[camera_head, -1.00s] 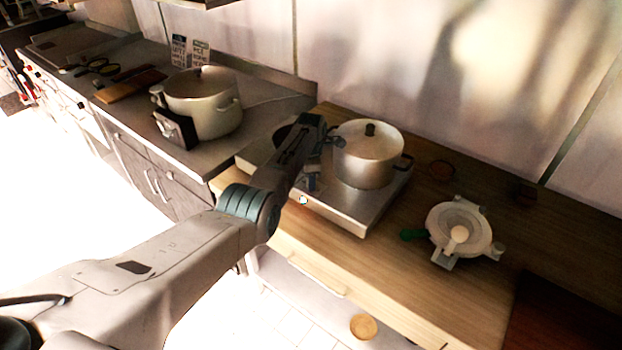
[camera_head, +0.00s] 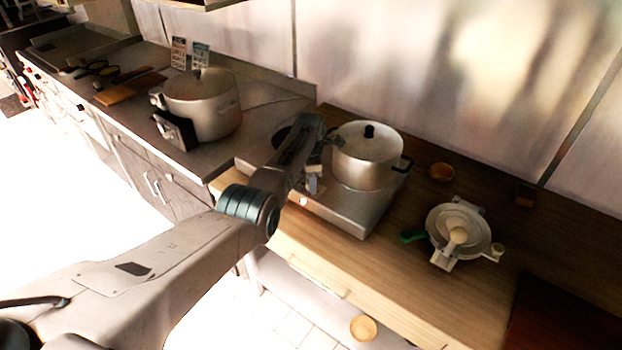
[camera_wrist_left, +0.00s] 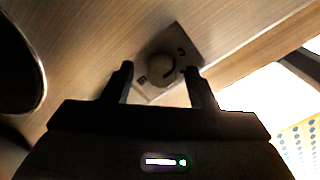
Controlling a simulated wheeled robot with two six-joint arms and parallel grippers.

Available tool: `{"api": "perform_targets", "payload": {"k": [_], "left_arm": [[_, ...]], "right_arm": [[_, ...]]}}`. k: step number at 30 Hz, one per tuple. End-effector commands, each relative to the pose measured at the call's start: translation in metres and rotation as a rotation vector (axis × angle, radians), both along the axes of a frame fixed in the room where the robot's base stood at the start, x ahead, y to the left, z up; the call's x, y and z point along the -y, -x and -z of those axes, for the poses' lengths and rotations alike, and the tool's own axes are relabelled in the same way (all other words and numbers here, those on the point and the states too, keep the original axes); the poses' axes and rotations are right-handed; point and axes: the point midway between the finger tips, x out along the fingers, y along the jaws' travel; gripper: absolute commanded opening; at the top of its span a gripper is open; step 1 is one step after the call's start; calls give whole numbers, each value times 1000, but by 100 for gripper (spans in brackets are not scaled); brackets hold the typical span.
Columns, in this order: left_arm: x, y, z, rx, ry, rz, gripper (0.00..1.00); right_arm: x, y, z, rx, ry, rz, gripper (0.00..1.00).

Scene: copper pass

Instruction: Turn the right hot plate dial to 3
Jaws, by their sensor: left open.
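The silver hot plate (camera_head: 348,215) stands on the wooden counter, with a lidded pot (camera_head: 368,160) on its right side. My left gripper (camera_head: 314,182) is over the plate's front part, left of the pot. In the left wrist view, a round dark dial (camera_wrist_left: 160,68) sits on a square marked panel, and a 3 seems to show at its upper right. The open left fingers (camera_wrist_left: 159,72) are on either side of the dial; I cannot tell whether they touch it. A small pale round spot (camera_head: 303,201) shows on the plate's front. The right gripper is out of view.
A second pot (camera_head: 205,108) stands on the grey counter to the left. A pale round appliance (camera_head: 459,235) with a green handle is right of the hot plate. The pot's dark edge (camera_wrist_left: 20,65) is close in the wrist view. Bare wood (camera_head: 400,275) lies in front.

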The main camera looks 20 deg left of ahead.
Motion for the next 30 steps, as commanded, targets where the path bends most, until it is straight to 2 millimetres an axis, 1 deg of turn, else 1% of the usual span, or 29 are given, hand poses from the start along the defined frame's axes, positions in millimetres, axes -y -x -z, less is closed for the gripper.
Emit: {"api": "perform_targets", "payload": {"k": [5, 8, 11, 18, 21, 25, 30], "left_arm": [[0, 1, -2, -2, 0, 1, 52], [0, 0, -10, -1, 0, 1, 52], [0, 1, -23, 1, 0, 1, 52], [1, 0, -74, 3, 0, 1, 52], [1, 0, -89, 3, 0, 1, 52], [1, 0, -103, 2, 0, 0, 52], [1, 0, -108, 0, 0, 0, 52]], "right_arm": [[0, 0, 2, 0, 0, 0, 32], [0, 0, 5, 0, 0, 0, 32], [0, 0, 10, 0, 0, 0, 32], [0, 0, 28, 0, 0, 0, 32], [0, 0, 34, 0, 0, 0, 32], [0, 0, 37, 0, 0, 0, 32], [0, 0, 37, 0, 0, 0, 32]]}}
